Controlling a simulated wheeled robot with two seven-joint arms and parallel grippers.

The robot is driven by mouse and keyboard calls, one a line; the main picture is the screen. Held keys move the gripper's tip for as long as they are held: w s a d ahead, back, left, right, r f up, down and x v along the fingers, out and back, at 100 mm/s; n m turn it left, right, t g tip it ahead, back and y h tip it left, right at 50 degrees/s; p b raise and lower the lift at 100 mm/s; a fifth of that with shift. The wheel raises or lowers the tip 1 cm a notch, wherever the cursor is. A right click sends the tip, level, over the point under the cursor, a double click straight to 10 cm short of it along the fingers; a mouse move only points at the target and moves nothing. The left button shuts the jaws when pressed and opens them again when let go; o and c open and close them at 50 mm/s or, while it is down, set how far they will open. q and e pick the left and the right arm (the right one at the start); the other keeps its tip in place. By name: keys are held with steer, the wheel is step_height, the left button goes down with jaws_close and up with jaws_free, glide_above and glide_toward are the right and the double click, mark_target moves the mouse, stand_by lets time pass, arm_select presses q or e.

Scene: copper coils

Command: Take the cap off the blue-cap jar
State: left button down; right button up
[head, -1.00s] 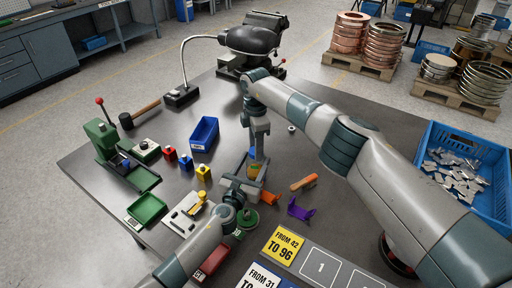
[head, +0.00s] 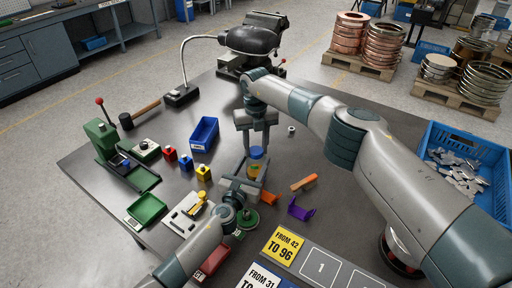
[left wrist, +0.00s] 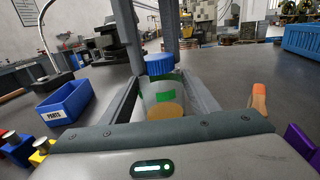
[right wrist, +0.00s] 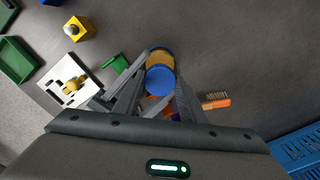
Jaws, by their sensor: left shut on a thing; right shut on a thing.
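The jar (left wrist: 162,100) is clear, with a green label and yellowish contents. It stands upright between the fingers of my left gripper (head: 243,188), which is shut on its body. Its blue cap (head: 256,153) sits on top; it also shows in the left wrist view (left wrist: 160,64) and in the right wrist view (right wrist: 160,81). My right gripper (head: 257,146) reaches down from above with a finger on each side of the cap and is shut on it. The exact finger contact is hard to see.
A blue parts bin (head: 204,133) stands to the left of the jar. An orange-handled tool (head: 303,183) and a purple bracket (head: 300,208) lie to its right. A white plate with a yellow piece (head: 188,212) lies at the left.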

mark_target(256, 150)
steer(key=n, duration=2.4)
steer(key=shift+r, duration=0.25)
steer(key=shift+r, duration=0.75)
steer(key=shift+r, duration=0.25)
steer(key=shift+r, duration=1.95)
